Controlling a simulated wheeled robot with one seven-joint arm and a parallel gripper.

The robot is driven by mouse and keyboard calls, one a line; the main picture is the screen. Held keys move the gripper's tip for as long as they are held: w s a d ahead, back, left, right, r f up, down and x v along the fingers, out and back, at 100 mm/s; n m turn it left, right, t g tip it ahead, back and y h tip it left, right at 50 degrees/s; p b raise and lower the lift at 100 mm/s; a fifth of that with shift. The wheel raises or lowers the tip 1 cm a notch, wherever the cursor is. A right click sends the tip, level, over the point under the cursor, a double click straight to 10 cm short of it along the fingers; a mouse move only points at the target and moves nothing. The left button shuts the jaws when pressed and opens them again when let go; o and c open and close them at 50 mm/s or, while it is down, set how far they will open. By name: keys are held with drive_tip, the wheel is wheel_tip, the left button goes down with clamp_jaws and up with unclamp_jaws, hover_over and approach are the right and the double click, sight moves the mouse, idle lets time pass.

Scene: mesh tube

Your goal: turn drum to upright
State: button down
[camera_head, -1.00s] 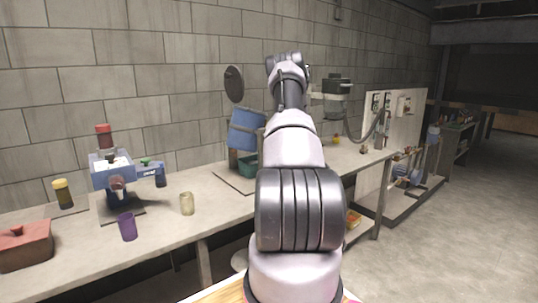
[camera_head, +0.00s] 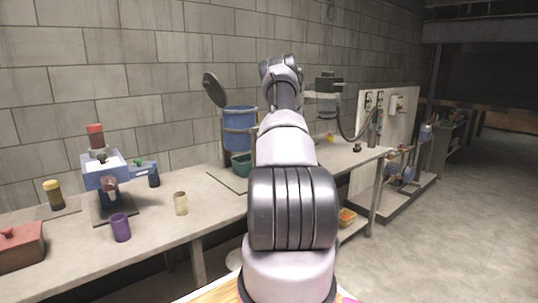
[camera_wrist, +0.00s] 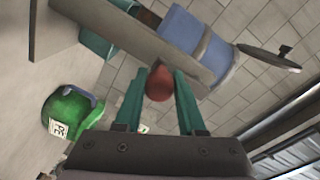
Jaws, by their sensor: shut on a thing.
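The blue drum (camera_head: 239,128) hangs in a stand over the bench and looks close to upright in the head view. It also shows in the wrist view (camera_wrist: 178,30), with a grey band around it. A dark round disc (camera_head: 214,90) stands tilted at its upper left. In the wrist view, my gripper (camera_wrist: 159,76) has its two green fingers on either side of a red knob (camera_wrist: 159,85) and is shut on it. A grey bar (camera_wrist: 140,38) passes between the knob and the drum. In the head view my arm hides the gripper and the knob.
A teal bin (camera_head: 242,165) stands below the drum. A green labelled object (camera_wrist: 68,117) lies at left in the wrist view. A blue machine (camera_head: 104,172), a purple cup (camera_head: 120,228) and a glass (camera_head: 180,204) stand further left on the bench.

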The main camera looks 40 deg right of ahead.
drive_tip(key=shift+s+f, duration=0.1)
drive_tip(key=shift+f, duration=0.1)
drive_tip(key=c, duration=0.5)
unclamp_jaws()
drive_tip(key=shift+r, duration=0.1)
drive_tip(key=s, duration=1)
drive_tip(key=shift+s+a+r, duration=0.1)
drive_tip(key=shift+s+r, duration=0.15)
drive_tip(key=shift+s, duration=0.1)
